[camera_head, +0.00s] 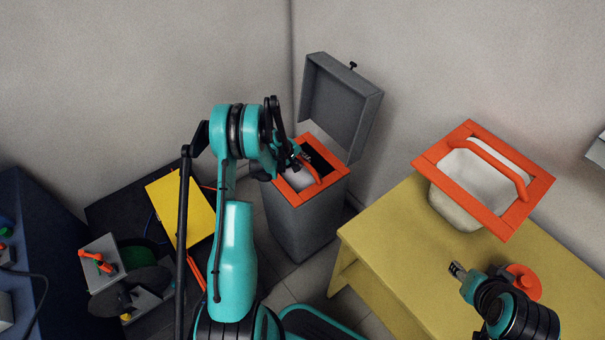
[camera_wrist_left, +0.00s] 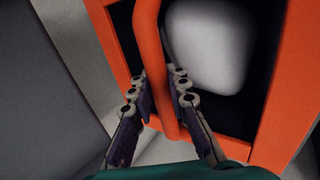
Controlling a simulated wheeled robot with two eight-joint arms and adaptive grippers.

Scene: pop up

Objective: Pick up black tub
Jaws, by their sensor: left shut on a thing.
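The black tub (camera_head: 320,155) sits in the mouth of a grey bin (camera_head: 305,226), with a square orange rim and an orange handle over it. Its dark inside holds a rounded white shape (camera_wrist_left: 207,50). My left gripper (camera_head: 298,163) reaches down over the tub. In the left wrist view its fingers (camera_wrist_left: 165,98) are shut on the orange handle (camera_wrist_left: 154,50), one on each side. My arm hides part of the rim in the head view. My right gripper (camera_head: 458,269) is apart from the tub, above the yellow table; its fingers are too small to judge.
The bin's grey lid (camera_head: 341,102) stands open behind the tub. A pale tub with an orange frame and handle (camera_head: 483,180) is on the yellow table (camera_head: 385,240), with an orange round object (camera_head: 524,280). A yellow panel (camera_head: 182,208) and machinery stand left.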

